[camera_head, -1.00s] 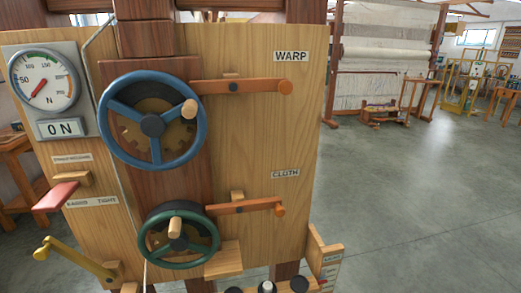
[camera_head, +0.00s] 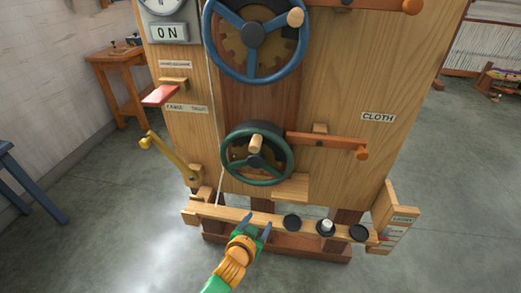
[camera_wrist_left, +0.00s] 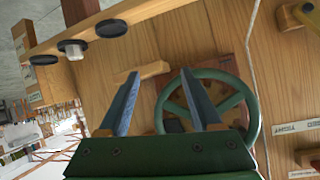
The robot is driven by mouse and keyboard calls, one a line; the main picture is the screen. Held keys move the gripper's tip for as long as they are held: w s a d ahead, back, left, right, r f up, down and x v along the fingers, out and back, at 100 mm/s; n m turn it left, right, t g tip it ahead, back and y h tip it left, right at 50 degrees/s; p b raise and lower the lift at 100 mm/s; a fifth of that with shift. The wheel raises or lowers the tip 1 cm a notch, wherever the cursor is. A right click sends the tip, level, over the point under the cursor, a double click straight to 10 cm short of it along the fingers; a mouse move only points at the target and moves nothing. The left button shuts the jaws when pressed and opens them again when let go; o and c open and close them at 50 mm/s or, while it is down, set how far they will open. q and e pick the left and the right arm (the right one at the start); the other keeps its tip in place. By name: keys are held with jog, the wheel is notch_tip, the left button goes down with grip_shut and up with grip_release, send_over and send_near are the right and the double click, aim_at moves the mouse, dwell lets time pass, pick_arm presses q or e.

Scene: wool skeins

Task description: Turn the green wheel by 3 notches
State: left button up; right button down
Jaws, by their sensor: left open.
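The green wheel (camera_head: 255,161) is upright on the lower middle of the wooden board, with dark green spokes and a pale wooden peg (camera_head: 256,143) just above its hub. It also shows in the left wrist view (camera_wrist_left: 254,108), partly hidden behind my fingers. My left gripper (camera_head: 257,222) is open and empty, below the wheel and in front of the low wooden rail. In the left wrist view its two fingers (camera_wrist_left: 157,76) stand wide apart and point towards the board; I see no contact with the wheel. My right gripper is not in view.
A larger blue wheel (camera_head: 252,36) sits above. An orange lever (camera_head: 335,145) reaches right from the green wheel, and a wooden block (camera_head: 290,187) sits below it. The rail (camera_head: 262,219) carries black knobs (camera_head: 292,222).

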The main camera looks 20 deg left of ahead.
pick_arm(q)
jog(key=w+a+r+n+t+y, duration=0.1)
jog(key=w+r+t, duration=0.2)
jog(key=r, duration=0.7)
jog(key=n+t+y, duration=0.2)
send_near(254, 150)
jog(key=x, duration=0.5)
jog(key=shift+a+r+b, duration=0.1)
jog(key=shift+r+b, duration=0.1)
jog(key=shift+b, duration=0.1)
jog(key=x, duration=0.5)
jog(key=shift+w+f, duration=0.2)
jog(key=shift+w, duration=0.15)
jog(key=shift+w+a, duration=0.1)
jog(key=shift+w, duration=0.25)
grip_shut()
